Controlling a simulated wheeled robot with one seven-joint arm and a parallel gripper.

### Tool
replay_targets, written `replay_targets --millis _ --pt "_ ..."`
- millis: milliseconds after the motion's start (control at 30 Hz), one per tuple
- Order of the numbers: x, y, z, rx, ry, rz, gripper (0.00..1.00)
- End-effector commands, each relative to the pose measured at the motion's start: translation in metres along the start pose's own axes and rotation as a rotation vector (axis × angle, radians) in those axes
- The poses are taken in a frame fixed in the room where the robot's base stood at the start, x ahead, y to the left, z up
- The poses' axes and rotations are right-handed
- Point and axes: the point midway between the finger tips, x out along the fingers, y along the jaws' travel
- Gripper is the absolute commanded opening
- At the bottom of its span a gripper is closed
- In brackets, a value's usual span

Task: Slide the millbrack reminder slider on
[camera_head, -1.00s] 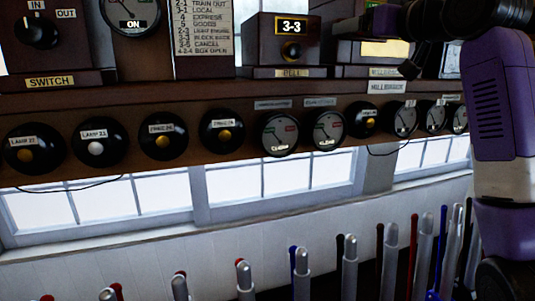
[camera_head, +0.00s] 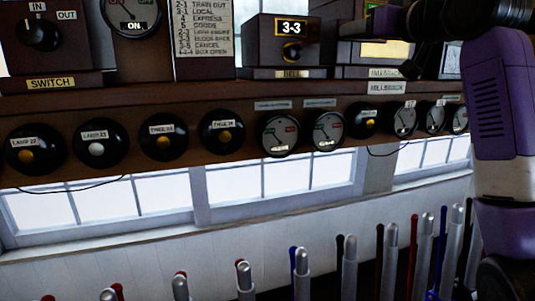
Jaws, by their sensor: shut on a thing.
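My gripper (camera_head: 409,66) is at the upper right, a dark shape in front of a dark wooden instrument box (camera_head: 350,60) on the shelf. Its jaws are small and dark against the box, and it is shut on a small part there that it largely hides. The millbrack reminder slider is not clearly visible; its place fits the part at my jaws. A pale name plate (camera_head: 387,88), hard to read, is on the shelf front just below. I cannot tell the slider's position.
A bell box (camera_head: 284,45) marked 3-3 stands left of the gripper. Round dials and black plungers (camera_head: 222,132) line the shelf front (camera_head: 150,100). Several upright levers (camera_head: 350,265) stand below. My purple arm fills the right edge.

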Motion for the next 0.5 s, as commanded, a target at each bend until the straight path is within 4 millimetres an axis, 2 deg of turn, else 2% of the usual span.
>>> replay_targets --millis 33,500 --pt "0.007 -0.018 -0.007 -0.011 0.016 -0.028 0.21" --pt "0.007 -0.003 -0.008 -0.012 0.018 -0.028 0.21"
